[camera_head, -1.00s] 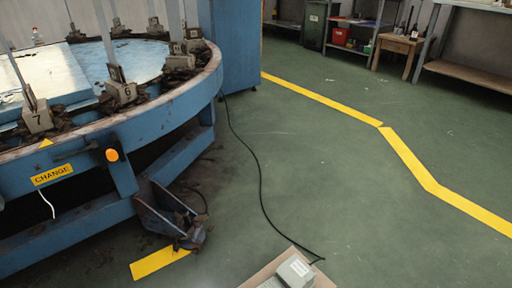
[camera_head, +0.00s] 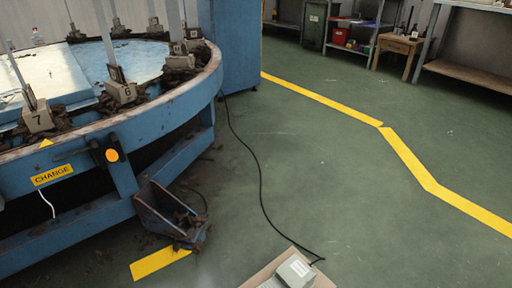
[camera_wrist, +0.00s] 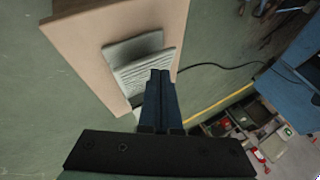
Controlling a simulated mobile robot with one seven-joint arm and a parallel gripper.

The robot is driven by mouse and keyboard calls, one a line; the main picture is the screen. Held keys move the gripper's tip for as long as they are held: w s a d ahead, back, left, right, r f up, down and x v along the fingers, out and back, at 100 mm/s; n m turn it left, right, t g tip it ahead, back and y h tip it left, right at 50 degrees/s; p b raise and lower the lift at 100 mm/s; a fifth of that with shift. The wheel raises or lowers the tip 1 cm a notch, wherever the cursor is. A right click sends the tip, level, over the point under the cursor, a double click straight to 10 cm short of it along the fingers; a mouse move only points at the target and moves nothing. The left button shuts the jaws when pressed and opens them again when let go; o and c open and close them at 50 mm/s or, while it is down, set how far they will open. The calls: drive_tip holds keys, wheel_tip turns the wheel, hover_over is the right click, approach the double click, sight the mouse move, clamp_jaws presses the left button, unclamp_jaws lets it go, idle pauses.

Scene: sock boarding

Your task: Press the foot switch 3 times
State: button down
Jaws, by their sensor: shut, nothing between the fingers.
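The foot switch (camera_head: 294,272) is a light grey box with a pale label on top, at the bottom edge of the head view. It sits on a tan board (camera_head: 262,274), and part of it is cut off by the frame. In the wrist view the foot switch (camera_wrist: 133,47) shows its grey casing and a ribbed pedal (camera_wrist: 147,71). My gripper (camera_wrist: 160,76) is shut and empty, with its dark fingertips overlapping the pedal's edge in the wrist view. I cannot tell whether they touch it. My gripper is not visible in the head view.
A black cable (camera_head: 258,180) runs from the foot switch across the green floor to a blue cabinet (camera_head: 232,45). A blue round machine (camera_head: 120,150) with numbered stations fills the left, with a blue bracket (camera_head: 165,215) low beside it. The floor on the right is clear.

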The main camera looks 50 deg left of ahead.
drive_tip(key=shift+f, duration=0.1)
drive_tip(key=shift+f, duration=0.3)
drive_tip(key=shift+s+f+b, duration=0.2)
drive_tip(key=shift+f+b, duration=0.25)
drive_tip(key=shift+f, duration=0.25)
drive_tip(key=shift+s+f+b, duration=0.15)
drive_tip(key=shift+f+b, duration=0.25)
drive_tip(key=shift+f, duration=0.25)
idle(1.2)
idle(0.5)
drive_tip(key=shift+w+r+p, duration=0.2)
drive_tip(key=shift+r+p, duration=0.7)
drive_tip(key=shift+p, duration=0.05)
drive_tip(key=shift+w+r+p, duration=0.15)
drive_tip(key=shift+r+p, duration=0.75)
drive_tip(key=r+p, duration=0.3)
drive_tip(key=w+r+p, duration=0.1)
drive_tip(key=r+p, duration=0.1)
drive_tip(key=shift+f, duration=0.1)
